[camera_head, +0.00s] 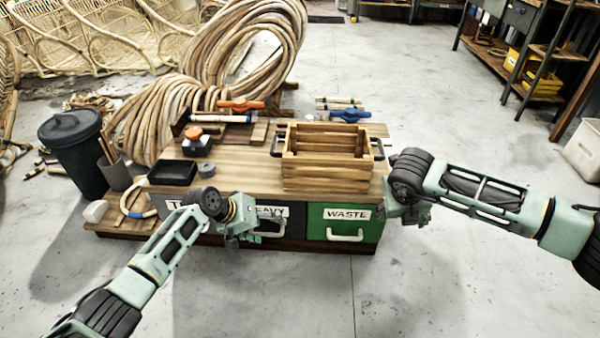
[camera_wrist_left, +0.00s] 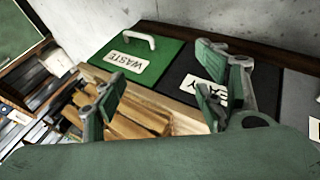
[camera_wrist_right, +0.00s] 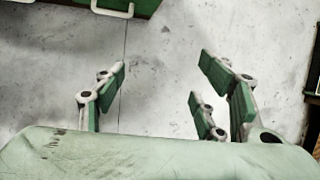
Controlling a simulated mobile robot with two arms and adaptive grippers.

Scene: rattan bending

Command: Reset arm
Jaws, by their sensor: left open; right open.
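My left gripper (camera_head: 240,232) is in front of the low wooden bench, before the drawer labelled HEAVY (camera_head: 290,210). In the left wrist view its fingers (camera_wrist_left: 165,105) are spread with nothing between them. My right gripper (camera_head: 408,215) is at the bench's right end, just right of the green WASTE drawer (camera_head: 330,232). In the right wrist view its fingers (camera_wrist_right: 157,95) are apart and empty, with grey floor beyond. Both arms are clear of the slatted wooden crate (camera_head: 325,172) on the bench top.
The bench top (camera_head: 235,165) also holds a black tray (camera_head: 172,172), an orange-topped item (camera_head: 193,133), an orange clamp (camera_head: 240,105) and a blue clamp (camera_head: 350,115). Rattan coils (camera_head: 235,50) stand behind. A dark bin (camera_head: 72,140) is at left. Floor at right is open.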

